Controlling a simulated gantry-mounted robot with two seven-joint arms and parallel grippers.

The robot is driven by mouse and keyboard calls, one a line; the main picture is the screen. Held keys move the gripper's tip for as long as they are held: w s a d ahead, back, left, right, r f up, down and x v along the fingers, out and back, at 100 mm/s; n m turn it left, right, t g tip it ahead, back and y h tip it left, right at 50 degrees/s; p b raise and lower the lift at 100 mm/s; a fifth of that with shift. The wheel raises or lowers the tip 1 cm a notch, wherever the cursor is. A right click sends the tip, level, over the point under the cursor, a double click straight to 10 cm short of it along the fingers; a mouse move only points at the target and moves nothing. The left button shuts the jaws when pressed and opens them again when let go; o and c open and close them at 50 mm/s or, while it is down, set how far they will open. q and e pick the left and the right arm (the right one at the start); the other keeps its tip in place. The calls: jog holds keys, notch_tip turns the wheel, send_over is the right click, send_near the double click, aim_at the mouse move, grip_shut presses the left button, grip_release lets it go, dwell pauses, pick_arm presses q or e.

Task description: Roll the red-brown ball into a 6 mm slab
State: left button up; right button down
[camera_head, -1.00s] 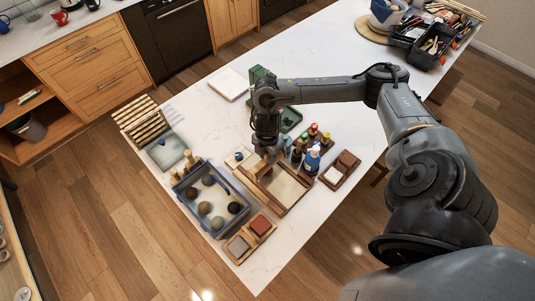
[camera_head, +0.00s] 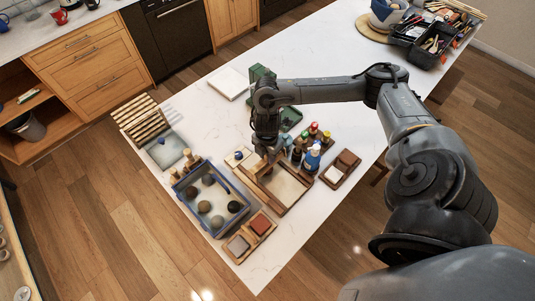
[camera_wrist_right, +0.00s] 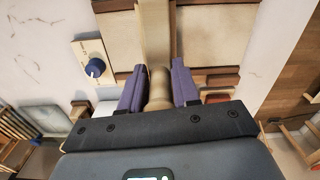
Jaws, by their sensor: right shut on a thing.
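My right gripper (camera_wrist_right: 158,88) is shut on one handle of a wooden rolling pin (camera_wrist_right: 155,30), which runs away from the fingers over the canvas board (camera_wrist_right: 216,40). In the head view the right gripper (camera_head: 268,155) is over the left part of the board (camera_head: 288,188). A blue-rimmed tub (camera_head: 188,211) holds several round balls. One dark brown ball (camera_head: 234,207) is at its right; I cannot tell whether it is the red-brown one. No ball shows on the board. My left gripper is not in view.
A white block with a blue knob (camera_wrist_right: 95,67) lies left of the board. Bottles (camera_head: 313,158) stand behind the board. Tile trays sit at right (camera_head: 331,175) and in front (camera_head: 250,238). A slatted rack (camera_head: 142,112) is at left.

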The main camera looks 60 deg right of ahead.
jog(key=shift+f, duration=0.45)
jog(key=shift+w+d, duration=0.1)
jog(key=shift+w, duration=0.05)
dwell(0.4)
jog(key=shift+s+f, duration=0.2)
jog(key=shift+f, duration=0.05)
